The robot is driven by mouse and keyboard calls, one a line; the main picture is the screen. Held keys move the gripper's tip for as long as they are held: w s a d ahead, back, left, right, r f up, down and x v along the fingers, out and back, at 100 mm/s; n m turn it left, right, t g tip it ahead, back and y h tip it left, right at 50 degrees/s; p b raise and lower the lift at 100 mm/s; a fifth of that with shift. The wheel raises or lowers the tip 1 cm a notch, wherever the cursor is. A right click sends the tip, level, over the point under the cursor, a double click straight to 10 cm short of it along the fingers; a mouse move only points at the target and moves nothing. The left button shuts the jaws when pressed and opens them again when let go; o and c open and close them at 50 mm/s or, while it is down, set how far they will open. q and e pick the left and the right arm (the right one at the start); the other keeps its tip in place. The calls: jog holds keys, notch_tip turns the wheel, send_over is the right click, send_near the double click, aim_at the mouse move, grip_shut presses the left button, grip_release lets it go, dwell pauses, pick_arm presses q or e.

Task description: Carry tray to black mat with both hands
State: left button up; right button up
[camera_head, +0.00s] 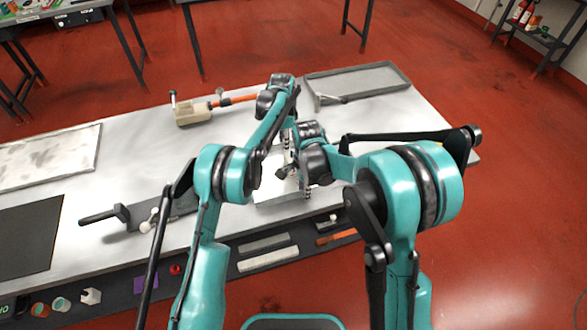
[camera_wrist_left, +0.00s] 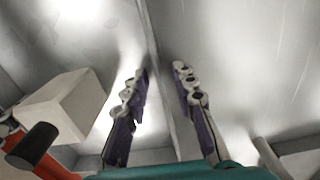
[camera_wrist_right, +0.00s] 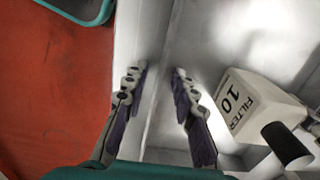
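The light metal tray (camera_head: 268,195) lies near the table's front edge in the head view, partly hidden by my arms. My left gripper (camera_head: 287,150) is at its far side; the left wrist view shows the fingers (camera_wrist_left: 161,78) apart, one on each side of a tray wall (camera_wrist_left: 172,110). My right gripper (camera_head: 306,190) is at the near side; in the right wrist view its fingers (camera_wrist_right: 160,75) are also apart around a wall (camera_wrist_right: 160,100). A white box marked FILTER 10 (camera_wrist_right: 250,103) and a black cylinder (camera_wrist_right: 287,143) are beside that wall. The black mat (camera_head: 28,235) lies bare at the left.
A black-handled tool on a dark base (camera_head: 120,215) lies between mat and tray. A beige vise-like tool (camera_head: 195,113) stands behind. A grey empty tray (camera_head: 355,80) is at the back right. A pale panel (camera_head: 50,160) lies at the left.

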pick_arm(q)
grip_shut()
pick_arm(e)
grip_shut()
pick_arm(q)
jog(key=shift+r, duration=0.15)
pick_arm(e)
jog(key=shift+r, duration=0.1)
